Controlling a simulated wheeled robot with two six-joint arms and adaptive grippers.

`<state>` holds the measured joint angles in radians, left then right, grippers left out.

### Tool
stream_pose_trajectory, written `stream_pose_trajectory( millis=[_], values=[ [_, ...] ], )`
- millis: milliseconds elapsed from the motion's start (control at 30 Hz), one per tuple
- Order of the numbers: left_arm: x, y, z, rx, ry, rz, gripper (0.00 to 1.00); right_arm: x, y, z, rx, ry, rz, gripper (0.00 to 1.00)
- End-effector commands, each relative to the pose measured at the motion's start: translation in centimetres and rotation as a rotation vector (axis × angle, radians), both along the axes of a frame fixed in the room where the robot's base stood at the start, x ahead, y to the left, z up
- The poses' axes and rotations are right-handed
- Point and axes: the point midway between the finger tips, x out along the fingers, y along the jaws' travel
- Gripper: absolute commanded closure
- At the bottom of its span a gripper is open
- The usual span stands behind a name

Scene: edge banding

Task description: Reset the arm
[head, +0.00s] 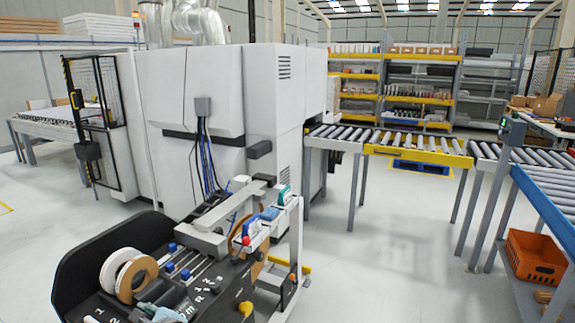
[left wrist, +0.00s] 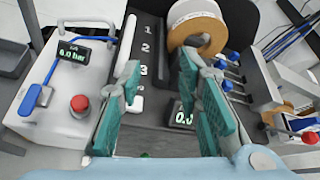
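My left gripper (left wrist: 160,78) shows in the left wrist view. Its two teal-padded fingers stand well apart with nothing between them, so it is open and empty. It is above a black panel (left wrist: 150,62) numbered 1, 2, 3, and its fingers partly hide the panel and a small digital display (left wrist: 182,115). White and brown edge-band rolls (left wrist: 197,32) lie just beyond the fingers. In the head view, these rolls (head: 128,272) sit in the black tray (head: 78,250) at the front.
Left of the fingers is a white box with a display (left wrist: 73,52) reading 6.0 bar, a blue lever (left wrist: 36,97) and a red button (left wrist: 80,104). A large white machine (head: 195,90) stands behind the tray. A roller conveyor (head: 400,142) and orange crate (head: 536,257) are to the right.

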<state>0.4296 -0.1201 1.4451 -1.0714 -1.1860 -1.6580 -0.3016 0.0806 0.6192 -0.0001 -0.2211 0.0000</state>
Motion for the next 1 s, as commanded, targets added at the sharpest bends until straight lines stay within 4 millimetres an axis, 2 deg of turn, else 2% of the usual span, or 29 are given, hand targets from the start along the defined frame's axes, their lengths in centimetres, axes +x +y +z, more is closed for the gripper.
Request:
stream_pose_trajectory(
  millis=[133,267,367,467,567,600,667,700,767,800,867,967,1000],
  values=[
    [1.9,-1.9,-2.1,-0.181,-0.158,-0.019,0.68,0.7,0.0,0.0,0.000,-0.011,0.001,0.06],
    [3.1,-4.1,-5.9,-0.400,-0.286,-0.016,0.68,0.6,0.0,-0.3,0.000,-0.011,0.000,0.06],
    [3.0,-5.8,-9.8,-0.584,-0.360,0.012,0.68,0.3,0.0,-0.7,0.000,-0.006,0.000,0.06],
    [1.9,-7.5,-15.1,-0.796,-0.419,0.082,0.68,0.1,0.1,-1.3,0.001,-0.002,0.000,0.06],
    [-0.8,-9.2,-21.7,-1.035,-0.466,0.213,0.68,0.0,0.1,-2.2,0.001,-0.001,0.000,0.06],
    [-2.3,-9.7,-24.5,-1.122,-0.480,0.281,0.68,0.0,0.1,-2.6,0.001,-0.001,0.000,0.06],
    [-4.9,-10.4,-28.3,-1.241,-0.500,0.394,0.68,0.0,0.1,-3.1,0.001,-0.002,-0.001,0.06],
    [-6.8,-10.7,-30.7,-1.310,-0.512,0.475,0.68,0.1,0.1,-3.5,0.001,-0.002,-0.001,0.06],
    [-9.9,-11.0,-34.2,-1.392,-0.527,0.598,0.68,0.1,0.1,-4.0,0.001,-0.002,-0.001,0.06],
    [-12.1,-11.0,-36.4,-1.435,-0.535,0.682,0.68,0.1,0.1,-4.4,0.001,-0.002,-0.001,0.06],
    [-15.6,-11.0,-39.5,-1.484,-0.548,0.808,0.68,0.1,0.1,-4.9,0.001,-0.002,-0.001,0.06],
    [-21.9,-10.6,-44.0,-1.519,-0.564,1.003,0.68,0.1,0.1,-5.9,0.001,-0.002,-0.001,0.06],
    [-24.5,-10.3,-45.6,-1.517,-0.564,1.072,0.68,0.1,0.1,-6.2,0.001,-0.003,-0.001,0.06]
  ],
)
